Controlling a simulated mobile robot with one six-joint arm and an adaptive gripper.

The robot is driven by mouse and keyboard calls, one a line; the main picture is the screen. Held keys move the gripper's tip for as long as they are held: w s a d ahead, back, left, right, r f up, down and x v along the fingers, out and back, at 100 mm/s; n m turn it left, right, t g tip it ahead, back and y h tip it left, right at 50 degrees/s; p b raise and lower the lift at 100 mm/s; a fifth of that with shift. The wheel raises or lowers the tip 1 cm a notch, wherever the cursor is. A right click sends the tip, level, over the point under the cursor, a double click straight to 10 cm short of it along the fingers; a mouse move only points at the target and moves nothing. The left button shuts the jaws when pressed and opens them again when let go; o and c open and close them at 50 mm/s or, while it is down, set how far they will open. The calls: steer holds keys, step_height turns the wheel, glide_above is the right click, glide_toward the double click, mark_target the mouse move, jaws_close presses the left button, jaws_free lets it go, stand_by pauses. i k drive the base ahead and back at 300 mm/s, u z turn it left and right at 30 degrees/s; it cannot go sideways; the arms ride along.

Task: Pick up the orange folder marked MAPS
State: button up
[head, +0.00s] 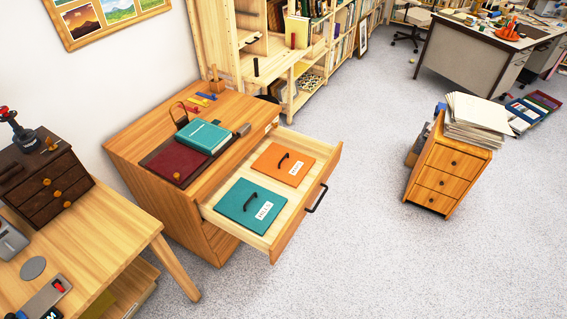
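The orange folder (283,164) lies flat in the open top drawer (309,201) of a wooden cabinet. It has a dark handle on top and a white label near its right edge, whose lettering is too small to read surely. A teal folder (243,213) with a similar handle and white label lies beside it, nearer the front left of the drawer. Both folders are fully visible with nothing on top of them. My gripper is not in this view.
On the cabinet top (150,133) are a teal book (203,136), a dark red folder (176,162) and small items. The drawer front has a black handle (317,198). A wooden desk (95,235) stands at left. A small drawer unit (446,172) stands right; carpet between is clear.

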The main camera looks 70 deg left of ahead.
mark_target(289, 167)
steer(key=u, duration=0.05)
steer(key=k, duration=1.55)
steer(key=u, duration=1.7)
steer(key=i, duration=0.7)
steer(key=u, duration=0.1)
